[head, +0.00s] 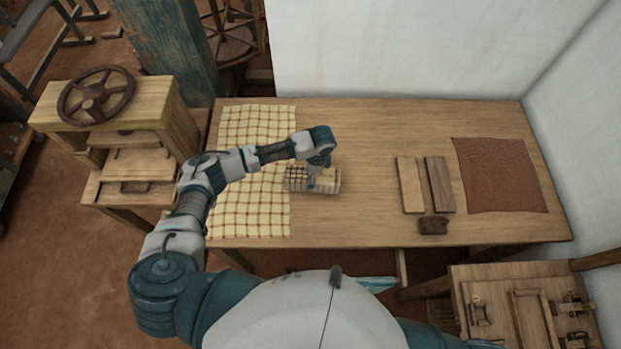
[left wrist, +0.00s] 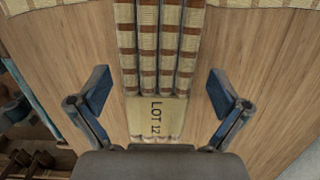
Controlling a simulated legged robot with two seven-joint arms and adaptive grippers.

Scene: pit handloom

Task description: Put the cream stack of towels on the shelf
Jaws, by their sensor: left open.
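A cream stack of folded towels with brown checks (head: 298,182) lies on the wooden table, at the right edge of a checked cloth. In the left wrist view the towel stack (left wrist: 163,45) runs up the middle, with a pale band (left wrist: 158,116) marked "LOT 12" at its near end. My left gripper (head: 318,180) is over the stack. In the left wrist view its open fingers (left wrist: 160,92) are on either side of the stack, with gaps to both sides; their height above the table is unclear. My right gripper is not in view. I cannot identify the shelf with certainty.
The table (head: 370,130) also bears a cream checked cloth (head: 250,210), two wooden boards (head: 410,185), a small dark block (head: 433,226) and a brown cloth (head: 500,175). A wooden press with a handwheel (head: 97,95) stands left. White walls close the back and right.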

